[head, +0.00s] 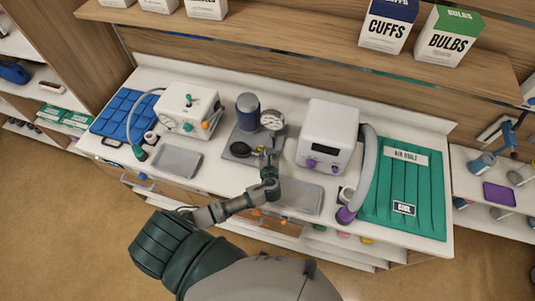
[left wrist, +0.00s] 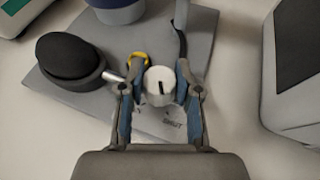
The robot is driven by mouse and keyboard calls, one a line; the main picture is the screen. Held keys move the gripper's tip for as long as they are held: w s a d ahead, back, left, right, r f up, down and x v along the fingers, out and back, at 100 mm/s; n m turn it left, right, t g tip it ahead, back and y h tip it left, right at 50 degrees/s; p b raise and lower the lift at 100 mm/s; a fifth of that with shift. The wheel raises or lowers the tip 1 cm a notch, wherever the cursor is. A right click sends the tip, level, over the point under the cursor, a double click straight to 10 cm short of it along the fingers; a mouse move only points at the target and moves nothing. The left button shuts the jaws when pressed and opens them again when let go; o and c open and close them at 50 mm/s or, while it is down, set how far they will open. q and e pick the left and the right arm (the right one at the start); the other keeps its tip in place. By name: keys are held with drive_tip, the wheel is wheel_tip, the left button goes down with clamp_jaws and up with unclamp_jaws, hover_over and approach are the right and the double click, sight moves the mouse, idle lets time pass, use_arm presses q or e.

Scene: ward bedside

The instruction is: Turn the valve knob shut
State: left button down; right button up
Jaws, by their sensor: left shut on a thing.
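The valve knob (left wrist: 159,87) is a pale round knob with a black pointer line, on a grey base plate (left wrist: 40,82). The line runs roughly upright in the left wrist view. A label reading "SHUT" (left wrist: 172,124) lies just below the knob, partly covered. My left gripper (left wrist: 160,78) is shut on the knob, with one blue-padded finger on each side. In the head view my left gripper (head: 267,160) reaches down at the front of the grey plate (head: 233,151), and the knob is hidden there. My right gripper is not in view.
Close to the knob are a black bulb (left wrist: 68,58), a yellow ring (left wrist: 140,58), a blue cylinder (head: 248,112) and a dial gauge (head: 272,120). A white machine (head: 328,135) stands right, another (head: 187,108) left. An empty grey tray (head: 176,160) sits front left.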

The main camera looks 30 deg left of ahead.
use_arm(q)
drive_tip(key=shift+n+g+y, duration=1)
drive_tip(key=shift+n+y, duration=0.2)
drive_tip(key=shift+y, duration=0.1)
drive_tip(key=shift+n, duration=0.3)
drive_tip(key=c, duration=0.8)
unclamp_jaws()
drive_tip(key=shift+w, duration=0.1)
drive_tip(key=v, duration=1.2)
drive_tip(key=shift+w+d, duration=0.15)
